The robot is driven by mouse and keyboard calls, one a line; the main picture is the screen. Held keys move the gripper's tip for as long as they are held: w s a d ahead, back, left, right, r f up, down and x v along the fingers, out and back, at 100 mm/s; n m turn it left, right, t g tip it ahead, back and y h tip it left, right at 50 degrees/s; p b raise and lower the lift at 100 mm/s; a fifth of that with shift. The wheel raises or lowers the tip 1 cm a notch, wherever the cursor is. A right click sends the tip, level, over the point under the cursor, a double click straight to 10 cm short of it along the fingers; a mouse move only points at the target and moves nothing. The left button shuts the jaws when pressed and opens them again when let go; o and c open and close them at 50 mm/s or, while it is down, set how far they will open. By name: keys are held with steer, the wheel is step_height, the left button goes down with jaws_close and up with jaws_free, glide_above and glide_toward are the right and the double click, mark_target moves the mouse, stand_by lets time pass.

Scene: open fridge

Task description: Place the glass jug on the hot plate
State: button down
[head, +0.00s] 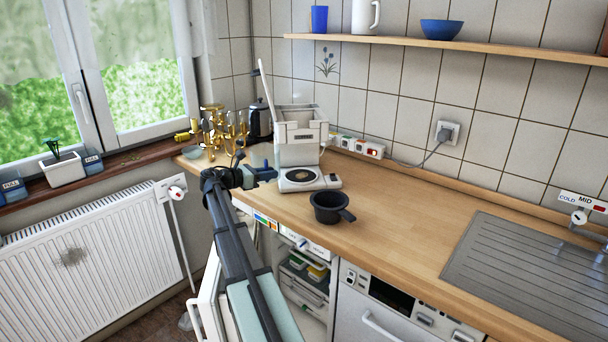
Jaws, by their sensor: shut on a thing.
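The white coffee machine (298,135) stands on the counter against the tiled wall, with its lid tilted up. Its round dark hot plate (301,175) is at the front of its base, and I see nothing standing on it. My gripper (268,172) is just left of the hot plate, low over the counter. A black cup-shaped holder with a handle (328,205) sits upright on the counter, in front and to the right of the machine.
A power strip (360,147) lies along the wall. The wooden counter (420,215) is clear up to the metal drainer (530,270). The fridge below is open.

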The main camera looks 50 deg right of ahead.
steer(key=f+x, duration=0.1)
steer(key=x, duration=1.5)
steer(key=c, duration=1)
jaws_free()
steer(key=shift+f, duration=0.1)
steer(key=shift+c, duration=0.2)
steer(key=v, duration=1.2)
